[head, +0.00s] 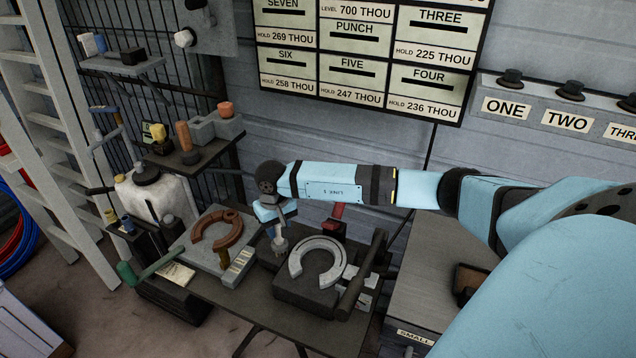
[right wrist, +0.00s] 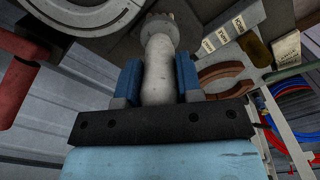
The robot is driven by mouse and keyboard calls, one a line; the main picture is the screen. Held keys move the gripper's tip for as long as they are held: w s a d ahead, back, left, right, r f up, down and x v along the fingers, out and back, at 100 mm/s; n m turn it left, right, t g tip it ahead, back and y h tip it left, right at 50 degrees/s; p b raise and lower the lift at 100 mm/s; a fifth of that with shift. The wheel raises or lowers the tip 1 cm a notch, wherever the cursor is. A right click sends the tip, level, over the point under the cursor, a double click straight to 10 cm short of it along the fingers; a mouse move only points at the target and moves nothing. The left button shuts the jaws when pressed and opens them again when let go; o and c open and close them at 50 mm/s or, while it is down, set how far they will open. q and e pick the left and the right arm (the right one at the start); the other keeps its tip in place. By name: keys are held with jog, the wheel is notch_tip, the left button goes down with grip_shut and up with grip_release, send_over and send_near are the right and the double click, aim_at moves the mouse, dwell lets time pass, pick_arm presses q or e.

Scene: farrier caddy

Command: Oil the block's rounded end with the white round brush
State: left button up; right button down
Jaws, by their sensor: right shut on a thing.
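My right gripper (head: 270,212) is shut on a pale brush, and the brush's round head (head: 280,243) points down over the bench. In the right wrist view, the blue fingers (right wrist: 158,85) clasp its whitish handle (right wrist: 158,70) from both sides, with the round collar and bristles beyond. A dark block (head: 305,293) stands just right of the brush and carries a grey horseshoe (head: 296,265). Whether the bristles touch anything is unclear. I cannot tell for sure which end of the block is rounded. My left gripper is out of view.
A rust-brown horseshoe (head: 204,225) lies on a pale slab left of the brush. A green-handled tool (head: 150,264) sticks out at the bench's left. A white jug (head: 150,193) stands behind. A dark bar (head: 362,275) rises right of the block, with a red handle (head: 333,220) behind.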

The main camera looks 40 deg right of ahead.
jog(key=shift+w, duration=0.1)
jog(key=shift+w+a+f+b, duration=0.1)
jog(key=shift+w+a+b, duration=0.15)
jog(key=shift+w+b, duration=0.3)
jog(key=shift+w+a+b, duration=0.25)
jog(key=shift+w+b, duration=0.05)
jog(key=shift+w, duration=0.2)
jog(key=shift+w, duration=0.15)
jog(key=shift+w+a+b, duration=0.25)
jog(key=shift+w+b, duration=0.2)
jog(key=shift+b, duration=0.1)
jog(key=shift+w+a+b, duration=0.25)
jog(key=shift+w+b, duration=0.15)
jog(key=shift+w, duration=0.15)
